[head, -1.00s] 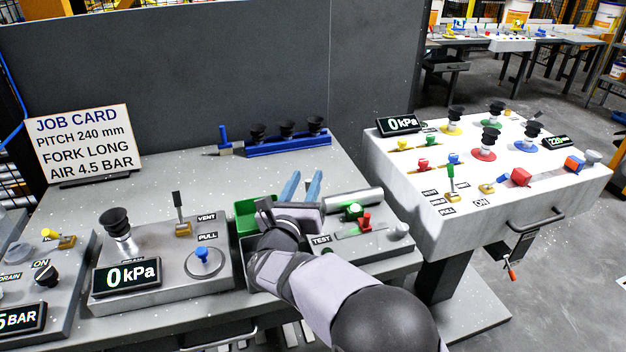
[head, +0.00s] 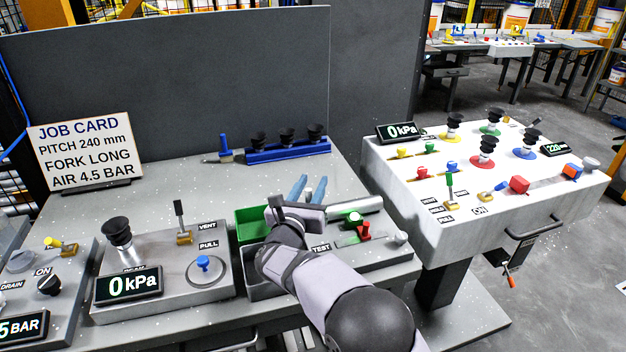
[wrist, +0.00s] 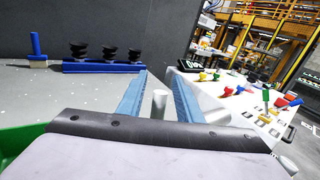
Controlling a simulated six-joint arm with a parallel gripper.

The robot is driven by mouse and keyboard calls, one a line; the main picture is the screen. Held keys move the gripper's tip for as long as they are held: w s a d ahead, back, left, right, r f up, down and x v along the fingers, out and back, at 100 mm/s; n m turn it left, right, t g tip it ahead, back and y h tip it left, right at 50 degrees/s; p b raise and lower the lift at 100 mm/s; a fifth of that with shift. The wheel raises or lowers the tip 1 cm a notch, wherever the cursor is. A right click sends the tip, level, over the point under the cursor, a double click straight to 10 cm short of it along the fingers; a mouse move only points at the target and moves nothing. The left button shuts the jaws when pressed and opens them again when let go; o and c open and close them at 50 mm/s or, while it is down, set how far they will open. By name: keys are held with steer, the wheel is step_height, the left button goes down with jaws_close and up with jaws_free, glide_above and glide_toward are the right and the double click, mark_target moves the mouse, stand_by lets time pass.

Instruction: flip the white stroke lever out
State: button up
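My gripper (head: 308,190) hangs over the right part of the grey bench, its two blue fingers pointing away and apart. In the wrist view the fingers (wrist: 160,98) are open with nothing held. A pale grey cylinder (wrist: 160,103) shows in the gap between them, seemingly beyond and not gripped. In the head view a grey cylinder (head: 360,203) lies right of my gripper, behind the TEST panel. A pale knob (head: 401,237) stands at that panel's right end. I cannot tell for sure which part is the white stroke lever; no stroke label is readable.
A green bin (head: 250,222) is left of my gripper. A blue rack (head: 288,147) with black suction cups stands at the back against a dark panel. The white console (head: 400,185) with coloured levers and knobs is to the right. Left are the VENT/PULL panel and job card (head: 84,150).

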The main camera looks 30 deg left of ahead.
steer(key=shift+w, duration=0.5)
steer(key=shift+a, duration=0.1)
jaws_close()
steer(key=b, duration=0.3)
steer(key=shift+s+f, duration=0.15)
steer(key=shift+f, duration=0.1)
steer(key=shift+s+d+r+m+t+b, duration=0.1)
steer(key=shift+d+m+t+b, duration=0.25)
steer(key=shift+b, duration=0.9)
steer(key=shift+s+r+t+b, duration=0.15)
steer(key=shift+r+t+b, duration=0.15)
steer(key=shift+b, duration=0.45)
steer(key=shift+r, duration=0.1)
